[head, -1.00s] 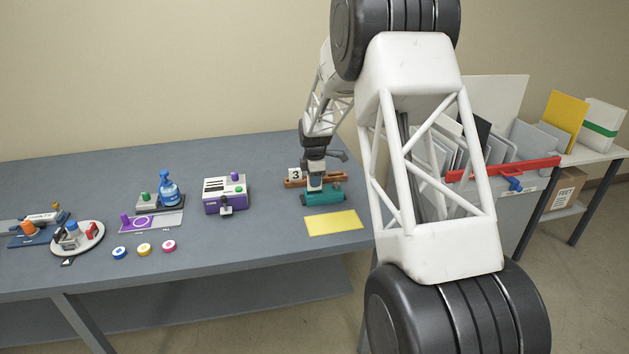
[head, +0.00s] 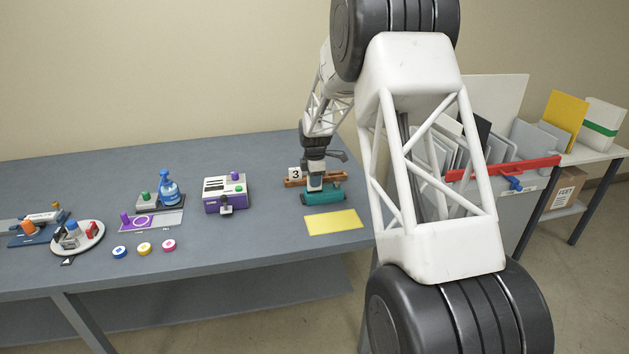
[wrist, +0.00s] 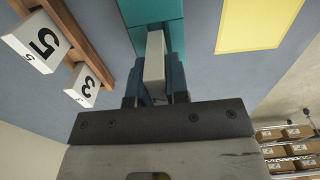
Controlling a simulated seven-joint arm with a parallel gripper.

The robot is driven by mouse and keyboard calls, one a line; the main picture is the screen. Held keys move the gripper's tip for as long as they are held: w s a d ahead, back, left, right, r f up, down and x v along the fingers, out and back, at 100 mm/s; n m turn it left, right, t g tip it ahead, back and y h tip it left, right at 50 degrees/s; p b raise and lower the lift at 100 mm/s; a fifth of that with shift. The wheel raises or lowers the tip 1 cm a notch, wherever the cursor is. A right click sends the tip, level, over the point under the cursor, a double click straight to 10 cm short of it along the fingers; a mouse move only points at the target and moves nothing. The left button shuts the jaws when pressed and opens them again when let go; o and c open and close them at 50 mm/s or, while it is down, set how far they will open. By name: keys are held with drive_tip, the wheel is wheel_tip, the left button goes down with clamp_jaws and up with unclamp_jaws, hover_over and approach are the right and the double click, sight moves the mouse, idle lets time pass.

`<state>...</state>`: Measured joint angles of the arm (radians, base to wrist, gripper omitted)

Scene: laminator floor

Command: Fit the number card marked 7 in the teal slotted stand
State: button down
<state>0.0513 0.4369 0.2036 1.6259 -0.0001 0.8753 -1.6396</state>
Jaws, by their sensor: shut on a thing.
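My gripper (wrist: 155,85) is shut on a white card (wrist: 154,57), seen edge-on between its fingers. The teal slotted stand (wrist: 150,12) lies directly beneath the card in the wrist view. In the head view my gripper (head: 315,184) is down at the teal stand (head: 323,198), with the pale card low against its top. I cannot tell whether the card's lower edge is inside the slot or just above it.
A wooden rack (head: 330,179) behind the stand holds white cards marked 3 (head: 295,174) and 5 (wrist: 38,42). A yellow sheet (head: 333,222) lies in front on the grey bench. A purple-and-white device (head: 225,194) stands to the left, with clear bench between.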

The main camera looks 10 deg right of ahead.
drive_tip(key=shift+f, duration=0.95)
idle(2.9)
drive_tip(key=c, duration=0.7)
unclamp_jaws()
drive_tip(key=shift+r, duration=0.3)
drive_tip(key=shift+r, duration=3.45)
drive_tip(key=shift+r, duration=0.1)
